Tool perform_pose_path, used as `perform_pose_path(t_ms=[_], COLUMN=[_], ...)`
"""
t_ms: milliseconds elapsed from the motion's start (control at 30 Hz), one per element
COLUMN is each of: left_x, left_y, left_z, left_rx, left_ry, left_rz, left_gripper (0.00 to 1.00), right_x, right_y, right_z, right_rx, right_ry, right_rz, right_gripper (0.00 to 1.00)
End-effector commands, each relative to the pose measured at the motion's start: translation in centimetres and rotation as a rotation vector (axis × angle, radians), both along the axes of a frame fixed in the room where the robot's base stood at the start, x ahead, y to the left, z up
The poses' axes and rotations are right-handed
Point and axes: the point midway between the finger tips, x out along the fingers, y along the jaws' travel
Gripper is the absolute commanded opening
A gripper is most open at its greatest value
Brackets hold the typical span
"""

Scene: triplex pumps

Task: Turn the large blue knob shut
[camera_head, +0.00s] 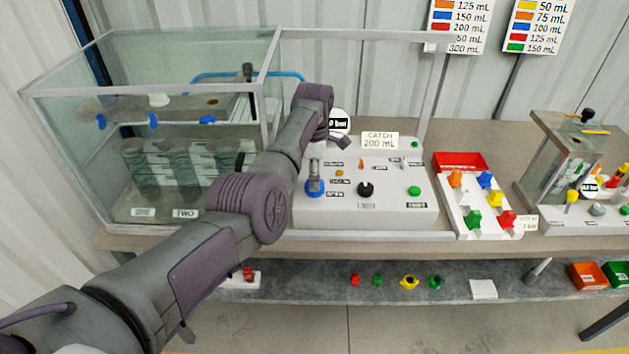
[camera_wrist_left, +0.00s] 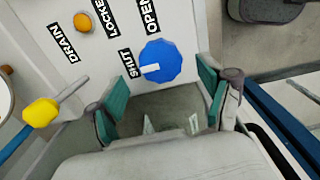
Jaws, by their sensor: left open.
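The large blue knob (camera_head: 314,188) is at the left end of the white control panel (camera_head: 390,208). In the left wrist view the blue knob (camera_wrist_left: 163,60) is faceted, with a white pointer mark directed left, toward the SHUT label (camera_wrist_left: 131,64). The OPEN label (camera_wrist_left: 151,18) is above it. My left gripper (camera_wrist_left: 162,88) is open, its two green-padded fingers on either side of the knob's near edge. I cannot tell whether they touch it. In the head view the arm reaches over from the lower left, and the fingers are not clearly visible. My right gripper is not in view.
A glass tank (camera_head: 150,195) stands left of the panel, close to my arm. The panel carries a black knob (camera_head: 366,189) and green buttons. An orange button (camera_wrist_left: 83,22) and a yellow-ended part (camera_wrist_left: 41,112) are near the gripper. A tray of coloured knobs (camera_head: 472,210) stands right.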

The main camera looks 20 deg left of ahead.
Motion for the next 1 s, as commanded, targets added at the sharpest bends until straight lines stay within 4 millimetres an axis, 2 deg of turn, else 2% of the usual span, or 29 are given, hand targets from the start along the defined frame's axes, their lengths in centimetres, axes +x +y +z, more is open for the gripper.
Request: perform_pose_path(t_ms=[33, 200, 400, 600, 1000], left_x=[0.1, 0.1, 0.1, 0.0, 0.0], left_y=[0.0, 0.0, 0.0, 0.0, 0.0], left_z=[1.3, 5.0, 7.9, 8.9, 8.8], left_rx=[0.001, 0.0, 0.0, 0.0, 0.0], left_ry=[-0.005, -0.004, -0.001, 0.001, 0.001], left_rz=[0.0, 0.0, 0.001, 0.001, 0.001], left_gripper=[0.8, 0.8, 0.8, 0.8, 0.8], right_x=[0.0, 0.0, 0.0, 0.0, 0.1], right_y=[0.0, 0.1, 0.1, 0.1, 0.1], right_z=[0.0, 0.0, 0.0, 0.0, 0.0], right_rx=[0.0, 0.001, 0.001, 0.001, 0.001], right_ry=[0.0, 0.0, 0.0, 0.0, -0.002], right_rz=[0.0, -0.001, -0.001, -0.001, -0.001], right_gripper=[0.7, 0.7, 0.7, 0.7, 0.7])
